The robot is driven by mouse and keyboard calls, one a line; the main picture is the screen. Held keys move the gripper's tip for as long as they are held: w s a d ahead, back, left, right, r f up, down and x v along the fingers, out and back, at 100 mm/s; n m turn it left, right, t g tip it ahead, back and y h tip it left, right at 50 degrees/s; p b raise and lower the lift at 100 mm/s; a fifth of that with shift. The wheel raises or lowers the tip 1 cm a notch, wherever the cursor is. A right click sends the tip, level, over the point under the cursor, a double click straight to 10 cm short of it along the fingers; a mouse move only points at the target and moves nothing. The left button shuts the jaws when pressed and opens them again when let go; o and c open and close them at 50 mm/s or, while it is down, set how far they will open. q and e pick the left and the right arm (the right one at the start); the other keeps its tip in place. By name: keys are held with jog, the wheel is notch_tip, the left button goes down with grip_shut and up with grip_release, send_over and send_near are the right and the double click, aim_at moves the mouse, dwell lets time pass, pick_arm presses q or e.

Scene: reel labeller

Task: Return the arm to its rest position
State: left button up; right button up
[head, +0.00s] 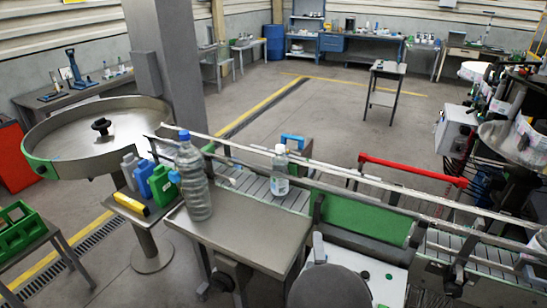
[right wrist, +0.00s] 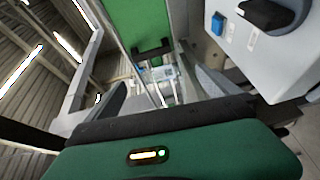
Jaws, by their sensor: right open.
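My right gripper (right wrist: 161,90) shows in the right wrist view. Its two grey fingers stand wide apart with nothing held between them. My left gripper is in neither view.
A large blue-capped bottle (head: 199,183) stands on a steel plate (head: 245,232) beside the conveyor. Long guide rails and a red bar (head: 412,170) cross the area in front of me. A round turntable (head: 75,140) is at left, labelling machinery at right. Open floor lies beyond.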

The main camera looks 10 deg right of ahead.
jog(key=f+m+g, duration=0.1)
jog(key=s+f+m+g, duration=0.1)
jog(key=m, duration=0.1)
jog(key=f+m+g, duration=0.1)
jog(key=m, duration=0.1)
jog(key=shift+s+d+f+g+y, duration=0.1)
jog(key=shift+s+d+g+y, duration=0.05)
jog(key=shift+s+g+y, duration=0.25)
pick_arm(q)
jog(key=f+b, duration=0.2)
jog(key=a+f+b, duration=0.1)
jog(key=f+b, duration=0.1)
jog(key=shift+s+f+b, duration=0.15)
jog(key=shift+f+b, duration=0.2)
pick_arm(e)
jog(key=s+f+m+g+y, duration=0.1)
jog(key=s+f+m+g, duration=0.2)
jog(key=s, duration=0.6)
jog(key=s+d+f+m+g+y, duration=0.1)
jog(key=s+f+m+g, duration=0.3)
jog(key=s+m+g, duration=0.3)
jog(key=s, duration=0.3)
jog(key=shift+f+g, duration=0.2)
jog(key=shift+g, duration=0.2)
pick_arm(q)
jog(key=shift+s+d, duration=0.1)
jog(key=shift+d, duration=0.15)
pick_arm(e)
jog(key=shift+d, duration=0.35)
jog(key=shift+f, duration=0.1)
